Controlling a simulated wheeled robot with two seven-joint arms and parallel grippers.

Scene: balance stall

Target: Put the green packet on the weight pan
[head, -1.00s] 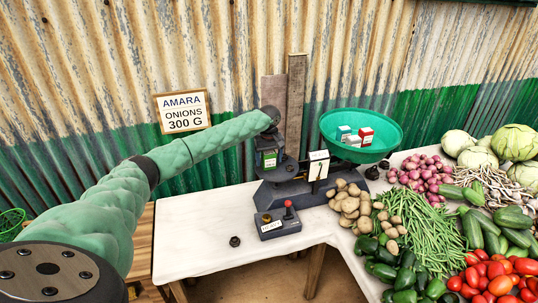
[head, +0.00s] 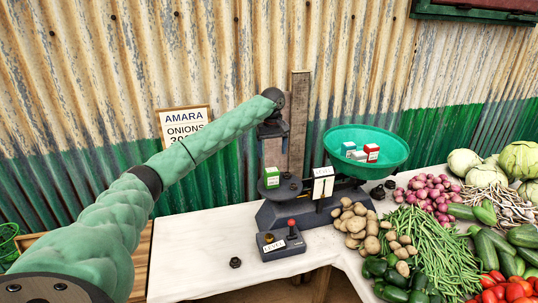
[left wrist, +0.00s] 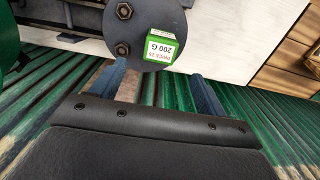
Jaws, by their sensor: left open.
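The green packet (head: 272,177), with a white label, stands on the dark round weight pan (head: 286,193) at the left of the balance. In the left wrist view the packet (left wrist: 161,47) reads 200 G and rests near the edge of the weight pan (left wrist: 135,35), beside two dark hex-shaped weights (left wrist: 123,30). My left gripper (head: 273,148) is above the packet and apart from it. In the left wrist view its fingers (left wrist: 158,76) are spread wide with nothing between them. My right gripper is not in view.
The green bowl (head: 345,137) on the balance's other side holds several small boxes. A lever box (head: 281,245) and a dark weight (head: 235,263) are on the white table (head: 195,250). Vegetables crowd the right. A wooden post (head: 299,120) stands behind the balance.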

